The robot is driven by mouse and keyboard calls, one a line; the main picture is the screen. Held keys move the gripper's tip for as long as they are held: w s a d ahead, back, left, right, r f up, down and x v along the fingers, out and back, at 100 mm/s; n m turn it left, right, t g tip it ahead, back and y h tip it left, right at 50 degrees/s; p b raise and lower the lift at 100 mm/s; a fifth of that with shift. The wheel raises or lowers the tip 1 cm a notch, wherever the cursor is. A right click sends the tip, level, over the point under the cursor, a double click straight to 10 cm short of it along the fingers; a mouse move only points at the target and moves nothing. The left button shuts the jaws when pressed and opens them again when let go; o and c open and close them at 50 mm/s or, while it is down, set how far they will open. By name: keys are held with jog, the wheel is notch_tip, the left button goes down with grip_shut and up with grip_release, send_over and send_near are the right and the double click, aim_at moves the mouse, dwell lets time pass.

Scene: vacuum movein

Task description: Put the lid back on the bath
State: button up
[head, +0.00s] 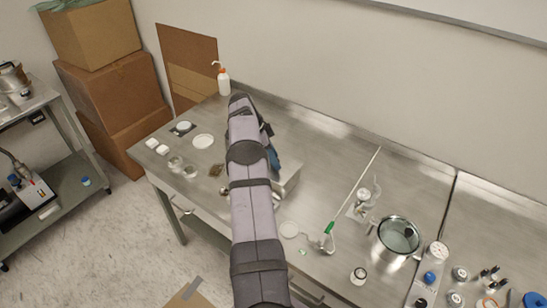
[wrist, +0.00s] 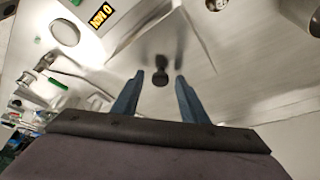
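My gripper (wrist: 159,82) is open, its two blue fingers apart with a dark round knob (wrist: 161,76) showing between their tips. The knob stands on a flat, shiny steel surface that looks like the lid (wrist: 140,57). I cannot tell whether the fingers touch the knob. A pale edge with a yellow label (wrist: 102,15) shows beyond, apparently on the bath. In the head view my arm hides most of that area. Only a steel box side (head: 289,184), likely the bath, and part of my blue gripper (head: 273,157) show beside the arm.
The steel bench (head: 325,165) holds an open steel pot (head: 398,238), a green-handled wand (head: 329,232) and small glassware at right. Dishes (head: 203,141) and jars lie at left. A white bottle (head: 223,82) stands at the back by the wall. The bench behind the box is clear.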

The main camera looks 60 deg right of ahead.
jog(key=shift+r, duration=0.35)
jog(key=shift+w+a+r+b, duration=0.1)
jog(key=shift+w+r+b, duration=0.1)
jog(key=shift+b, duration=0.15)
jog(key=p+v, duration=0.1)
jog(key=v, duration=1)
jog(key=shift+p, duration=0.4)
jog(key=shift+r, duration=0.1)
